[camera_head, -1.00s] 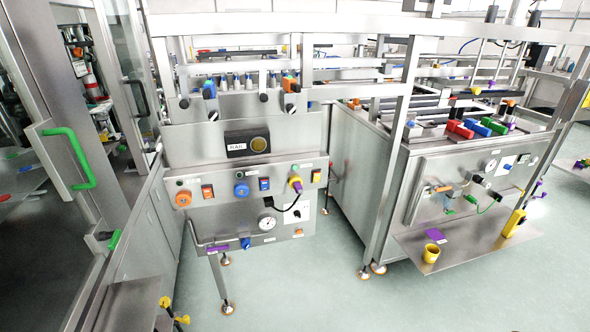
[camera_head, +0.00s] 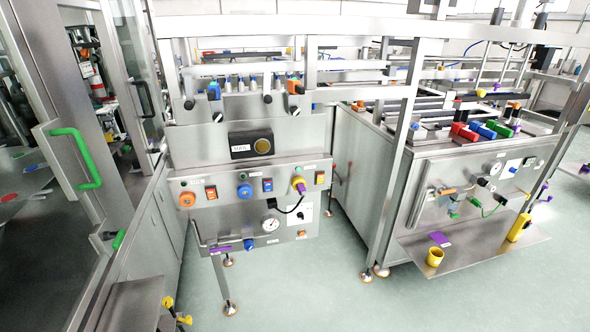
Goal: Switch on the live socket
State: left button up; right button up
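A steel control panel (camera_head: 225,218) faces me left of the picture's middle. A yellow and purple plug-like part (camera_head: 299,186) sits on its right half, with a black cable (camera_head: 290,208) running down from it towards a white plate (camera_head: 306,212). Rocker switches sit along the panel: an orange one (camera_head: 211,192), a blue one (camera_head: 267,185) and a yellow-orange one (camera_head: 319,178). Their labels and positions are too small to read. I cannot tell which part is the live socket. Neither gripper is in view.
An orange knob (camera_head: 187,199), a blue knob (camera_head: 244,191) and a gauge (camera_head: 270,224) share the panel. A second machine (camera_head: 470,190) with a shelf stands at right. A glass door with a green handle (camera_head: 77,160) is at left. The floor (camera_head: 320,295) in front is clear.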

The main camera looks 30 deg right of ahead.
aim_at(320, 179)
jog(key=i+l+z, duration=0.2)
jog(key=i+l, duration=0.35)
jog(key=i+l+z, duration=0.25)
jog(key=i+l, duration=0.2)
jog(key=i, duration=0.25)
